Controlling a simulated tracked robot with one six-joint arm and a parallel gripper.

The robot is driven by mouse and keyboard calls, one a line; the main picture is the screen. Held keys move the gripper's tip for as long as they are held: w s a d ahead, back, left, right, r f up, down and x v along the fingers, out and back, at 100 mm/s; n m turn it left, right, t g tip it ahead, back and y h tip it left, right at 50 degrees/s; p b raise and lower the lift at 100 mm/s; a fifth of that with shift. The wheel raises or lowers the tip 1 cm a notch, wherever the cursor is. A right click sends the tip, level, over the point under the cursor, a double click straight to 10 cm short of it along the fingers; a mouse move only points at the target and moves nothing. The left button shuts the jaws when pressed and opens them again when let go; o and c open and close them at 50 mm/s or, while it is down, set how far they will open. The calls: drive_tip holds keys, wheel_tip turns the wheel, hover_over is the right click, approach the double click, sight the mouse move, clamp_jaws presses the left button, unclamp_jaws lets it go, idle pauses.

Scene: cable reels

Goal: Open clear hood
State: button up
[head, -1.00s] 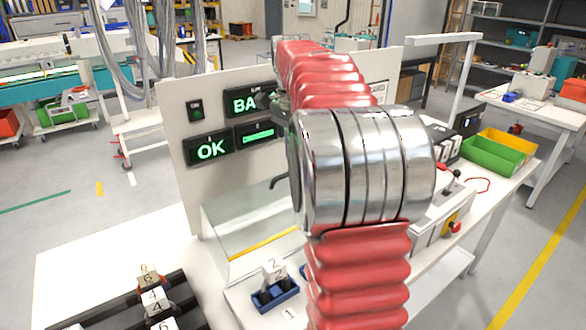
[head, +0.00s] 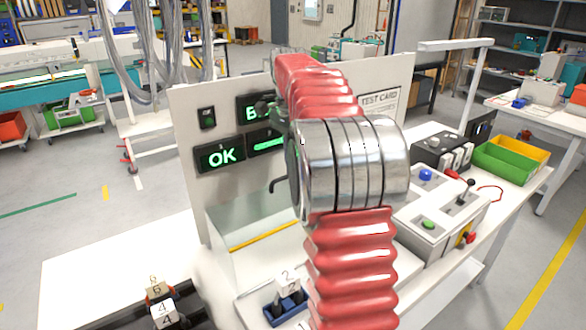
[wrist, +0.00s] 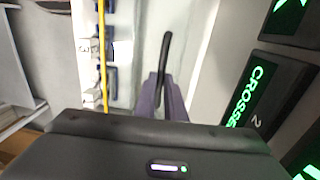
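The clear hood (head: 225,222) is a transparent box in front of the upright test panel, with a yellow strip along its lower front edge; it looks closed. Its dark handle (head: 279,185) shows just left of my arm. In the wrist view, the same dark handle (wrist: 165,52) runs down towards my gripper (wrist: 164,98). The purple-grey fingers are close together, right at the handle's lower end. I cannot tell whether they grip it or only stand around it.
The panel (head: 188,120) carries lit displays, one reading OK (head: 221,156). A blue holder (head: 286,309) with a block numbered 2 stands in front of the hood. A control box (head: 432,222) with buttons and levers and a green bin (head: 503,160) are to the right.

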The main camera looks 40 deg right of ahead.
drive_tip(key=o, duration=0.4)
drive_tip(key=shift+r, duration=0.15)
drive_tip(key=shift+o, duration=0.2)
wheel_tip(320, 180, up, 12)
drive_tip(key=w, duration=0.1)
idle(0.6)
drive_tip(key=shift+a, duration=0.1)
idle(0.5)
